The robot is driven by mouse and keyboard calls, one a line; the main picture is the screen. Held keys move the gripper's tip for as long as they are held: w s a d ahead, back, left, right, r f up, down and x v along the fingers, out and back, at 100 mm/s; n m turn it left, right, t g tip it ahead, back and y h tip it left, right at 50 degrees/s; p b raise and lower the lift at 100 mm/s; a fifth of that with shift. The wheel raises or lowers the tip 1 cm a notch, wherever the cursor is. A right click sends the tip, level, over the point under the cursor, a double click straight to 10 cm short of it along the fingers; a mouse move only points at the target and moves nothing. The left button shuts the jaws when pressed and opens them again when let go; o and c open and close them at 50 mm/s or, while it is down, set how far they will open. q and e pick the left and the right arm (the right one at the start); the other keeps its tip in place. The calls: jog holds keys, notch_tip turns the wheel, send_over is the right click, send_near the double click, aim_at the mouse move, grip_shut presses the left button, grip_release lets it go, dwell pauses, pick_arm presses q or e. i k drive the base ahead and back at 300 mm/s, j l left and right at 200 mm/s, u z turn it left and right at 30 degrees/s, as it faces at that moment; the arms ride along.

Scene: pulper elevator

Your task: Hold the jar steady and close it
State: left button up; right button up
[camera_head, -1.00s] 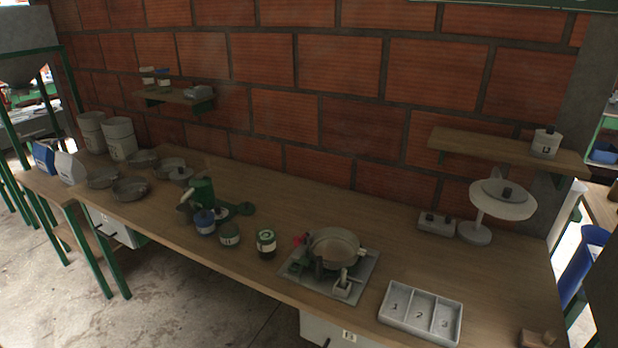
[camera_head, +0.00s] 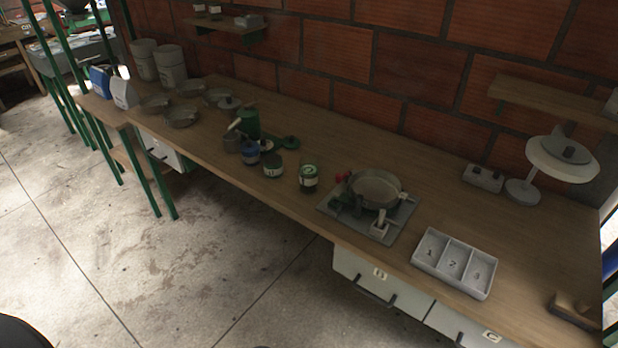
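Three small jars stand near the front edge of the wooden bench. One is a dark jar with a pale label and a green-and-white top (camera_head: 308,178). To its left is a dark green jar with a pale label (camera_head: 272,166), and then a blue jar with a pale label (camera_head: 250,153). They stand upright and apart from one another. I cannot tell from here which jar is open or where a loose lid lies. Neither of my grippers shows in this view.
Right of the jars is a metal plate with a round pan (camera_head: 375,188). Behind the jars is a green grinder-like device (camera_head: 249,122). The floor before the bench is clear.

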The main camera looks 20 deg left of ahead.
aim_at(308, 165)
jog(key=j+z, duration=0.15)
jog(key=z, duration=0.6)
jog(key=k+j+z, duration=0.25)
jog(key=j, duration=0.25)
jog(key=k+j+z, duration=0.1)
jog(key=j+z, duration=0.15)
jog(key=j, duration=0.3)
jog(key=k+j+z, duration=0.2)
jog(key=j, duration=0.25)
jog(key=k+j+z, duration=0.25)
jog(key=k+j, duration=0.25)
jog(key=j, duration=0.15)
jog(key=k+j, duration=0.25)
jog(key=j, duration=0.15)
